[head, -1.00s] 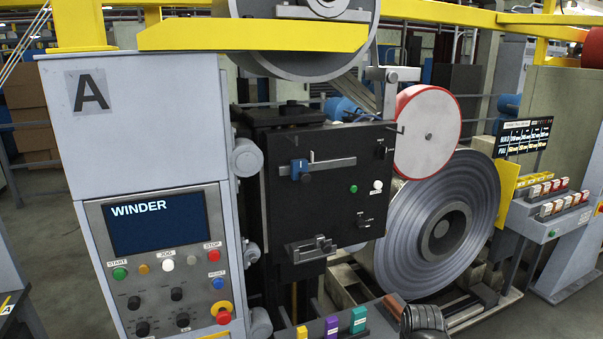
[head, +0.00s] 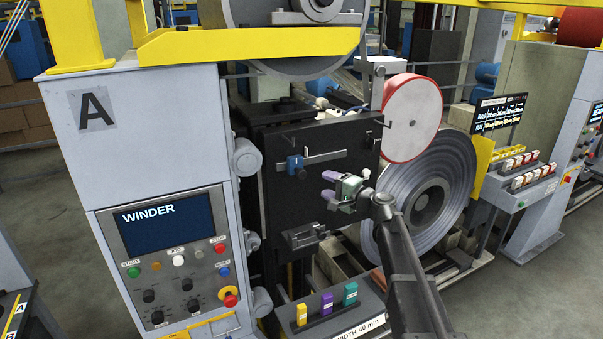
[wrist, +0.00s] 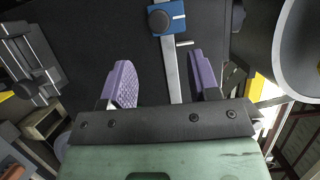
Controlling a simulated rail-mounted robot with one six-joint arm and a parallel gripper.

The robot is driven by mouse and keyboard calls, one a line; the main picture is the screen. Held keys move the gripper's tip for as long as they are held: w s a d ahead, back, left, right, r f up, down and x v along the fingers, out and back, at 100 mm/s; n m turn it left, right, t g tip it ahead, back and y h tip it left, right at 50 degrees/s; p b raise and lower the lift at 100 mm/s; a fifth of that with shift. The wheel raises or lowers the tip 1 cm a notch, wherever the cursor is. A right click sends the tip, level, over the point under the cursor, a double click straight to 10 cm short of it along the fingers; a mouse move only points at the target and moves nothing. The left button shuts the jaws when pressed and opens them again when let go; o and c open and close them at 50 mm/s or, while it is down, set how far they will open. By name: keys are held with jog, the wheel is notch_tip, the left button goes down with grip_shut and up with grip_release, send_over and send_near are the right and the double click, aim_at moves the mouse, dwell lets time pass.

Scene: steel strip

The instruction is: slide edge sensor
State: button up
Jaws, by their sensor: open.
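The edge sensor appears to be the blue block (head: 295,164) with a dark round knob, near the left part of a grey horizontal rail (head: 325,156) on the black panel. In the wrist view the blue block (wrist: 178,20) is at the top and the rail (wrist: 171,75) runs down from it. My gripper (head: 329,186) is in front of the panel, below and right of the block. Its purple fingers are apart and empty. In the wrist view my gripper (wrist: 159,62) has the rail showing between its fingers, with the block beyond the tips. I see no contact.
A grey bracket (head: 303,237) juts from the panel's lower part. The red-rimmed disc (head: 413,118) and the steel coil (head: 435,190) stand right of the panel. Yellow, purple and teal blocks (head: 327,303) stand on a shelf below. The winder console (head: 175,250) is at left.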

aim_at(304, 175)
jog(key=x, duration=1)
jog(key=shift+w+a, duration=0.15)
jog(key=shift+a, duration=0.2)
